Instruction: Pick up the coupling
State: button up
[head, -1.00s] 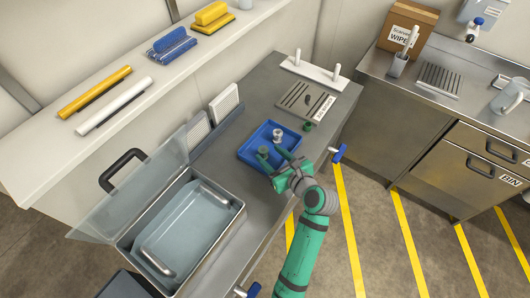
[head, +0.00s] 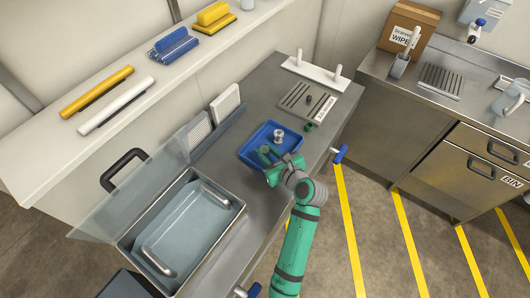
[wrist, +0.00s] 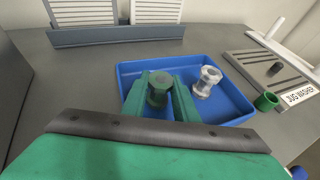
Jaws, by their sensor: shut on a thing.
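A dark grey-green, spool-shaped coupling (wrist: 159,88) stands upright between the two green fingers of my gripper (wrist: 160,97) in the wrist view. My gripper is shut on it. In the head view the coupling (head: 264,150) is at the left part of the blue tray (head: 259,137), with my gripper (head: 269,154) around it. I cannot tell whether it is lifted off the tray floor.
A small green ring-like piece (wrist: 266,101) sits on the bench right of the tray. Beyond it is a slotted plate (head: 300,98) with a label. An open lidded metal bin (head: 232,216) stands at the near left. Two white panels (head: 227,103) stand behind the tray.

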jog(key=shift+d+r, duration=0.25)
jog(key=shift+r, duration=0.25)
jog(key=s+a+r, duration=0.9)
jog(key=s+r, duration=0.2)
jog(key=r, duration=0.1)
jog(key=shift+a, duration=0.25)
